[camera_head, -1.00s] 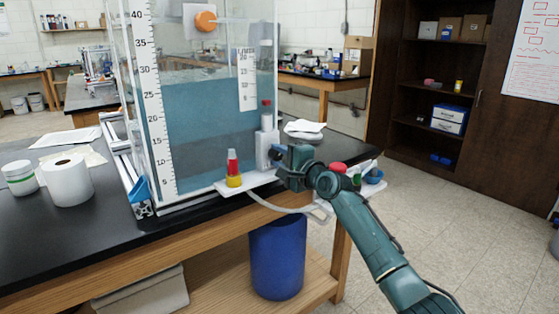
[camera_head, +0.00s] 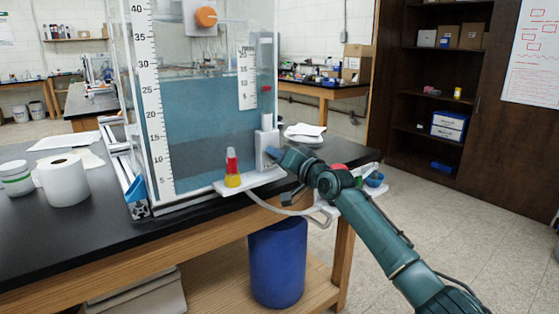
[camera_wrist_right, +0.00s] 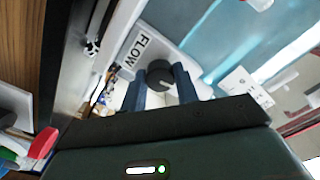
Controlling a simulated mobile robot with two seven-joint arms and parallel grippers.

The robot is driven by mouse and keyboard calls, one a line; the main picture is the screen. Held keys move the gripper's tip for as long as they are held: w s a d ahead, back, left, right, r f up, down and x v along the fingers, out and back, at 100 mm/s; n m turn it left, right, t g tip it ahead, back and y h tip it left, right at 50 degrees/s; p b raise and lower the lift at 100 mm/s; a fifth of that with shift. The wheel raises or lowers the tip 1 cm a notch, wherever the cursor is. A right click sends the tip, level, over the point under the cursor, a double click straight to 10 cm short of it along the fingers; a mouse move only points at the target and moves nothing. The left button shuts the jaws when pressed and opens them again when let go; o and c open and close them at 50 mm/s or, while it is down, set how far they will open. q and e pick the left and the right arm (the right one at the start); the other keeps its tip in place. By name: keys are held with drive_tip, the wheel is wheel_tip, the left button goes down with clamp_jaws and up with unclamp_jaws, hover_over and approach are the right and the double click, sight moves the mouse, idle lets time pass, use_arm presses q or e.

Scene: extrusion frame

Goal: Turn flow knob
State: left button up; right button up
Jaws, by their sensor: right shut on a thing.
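The flow knob (camera_wrist_right: 160,68) is a dark round knob beside a white label reading FLOW (camera_wrist_right: 140,50) in the right wrist view. My right gripper (camera_wrist_right: 168,84) has its blue fingers around the knob, shut on it. In the head view, my right gripper (camera_head: 277,157) is at the white flowmeter block (camera_head: 267,140) at the tank's right corner, and hides the knob there. A red marker (camera_head: 266,88) shows in the clear tube above the block. My left gripper is not in view.
The water tank (camera_head: 200,120) stands on the black bench. A red-and-yellow cone-shaped piece (camera_head: 232,168) sits on the white shelf left of my gripper. A pale hose (camera_head: 280,208) hangs below.

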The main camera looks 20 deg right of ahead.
use_arm(q)
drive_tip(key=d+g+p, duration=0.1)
drive_tip(key=p, duration=0.1)
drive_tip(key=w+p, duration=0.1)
drive_tip(key=p, duration=0.2)
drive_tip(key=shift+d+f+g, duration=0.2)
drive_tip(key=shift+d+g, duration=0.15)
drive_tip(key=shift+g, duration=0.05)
use_arm(e)
drive_tip(key=n, duration=1.7)
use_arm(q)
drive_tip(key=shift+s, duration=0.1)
use_arm(e)
drive_tip(key=shift+n, duration=0.3)
drive_tip(key=o, duration=0.7)
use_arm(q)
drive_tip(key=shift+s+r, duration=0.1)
use_arm(e)
drive_tip(key=shift+o, duration=1.4)
